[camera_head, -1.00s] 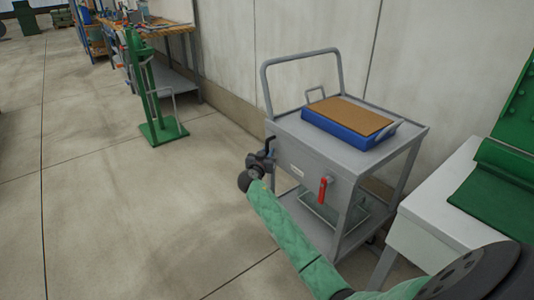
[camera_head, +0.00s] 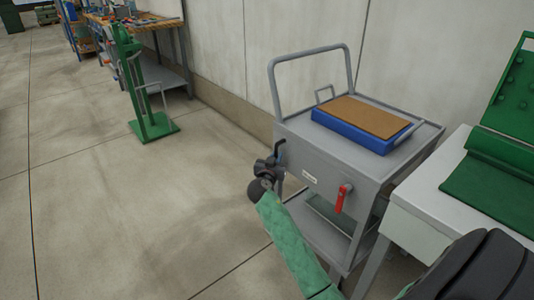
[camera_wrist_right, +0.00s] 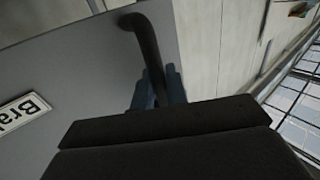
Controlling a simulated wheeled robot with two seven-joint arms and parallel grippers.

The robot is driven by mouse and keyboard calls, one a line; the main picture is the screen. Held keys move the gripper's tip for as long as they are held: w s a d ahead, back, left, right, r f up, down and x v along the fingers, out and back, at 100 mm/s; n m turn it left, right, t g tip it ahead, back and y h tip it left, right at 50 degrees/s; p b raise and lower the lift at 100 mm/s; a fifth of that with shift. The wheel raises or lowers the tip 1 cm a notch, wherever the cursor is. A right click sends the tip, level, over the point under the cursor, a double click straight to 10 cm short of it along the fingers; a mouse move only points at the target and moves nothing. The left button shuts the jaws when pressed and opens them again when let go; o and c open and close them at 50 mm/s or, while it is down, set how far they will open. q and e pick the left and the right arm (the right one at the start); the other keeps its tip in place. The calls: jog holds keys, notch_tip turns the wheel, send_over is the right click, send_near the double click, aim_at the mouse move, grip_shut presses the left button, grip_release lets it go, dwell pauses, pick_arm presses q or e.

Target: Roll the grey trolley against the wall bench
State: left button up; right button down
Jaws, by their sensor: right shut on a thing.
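The grey trolley (camera_head: 310,160) stands close to the wall, with a hooped grey push handle (camera_head: 271,85) at its left end. A red lever (camera_head: 342,197) is on its front face. My right gripper (camera_head: 276,161) is at the trolley's front left corner, shut on a dark curved lever (camera_wrist_right: 148,45) beside a label (camera_wrist_right: 20,112) that reads "Bra". A bench (camera_head: 160,22) with a wooden top stands along the wall at the back left. My left gripper is not in view.
A blue tray (camera_head: 352,137) with a brown top lies on the trolley. A white table (camera_head: 430,215) with green cloth (camera_head: 490,180) overlaps the trolley's right side in view. A green stand (camera_head: 150,125) is on the floor at left. Open floor lies left of the trolley.

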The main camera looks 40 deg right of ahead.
jog(key=shift+s+f, duration=0.15)
jog(key=shift+s, duration=1.1)
jog(key=c, duration=1.8)
grip_release()
jog(key=shift+o, duration=0.2)
jog(key=shift+s+d, duration=0.15)
jog(key=shift+s, duration=0.05)
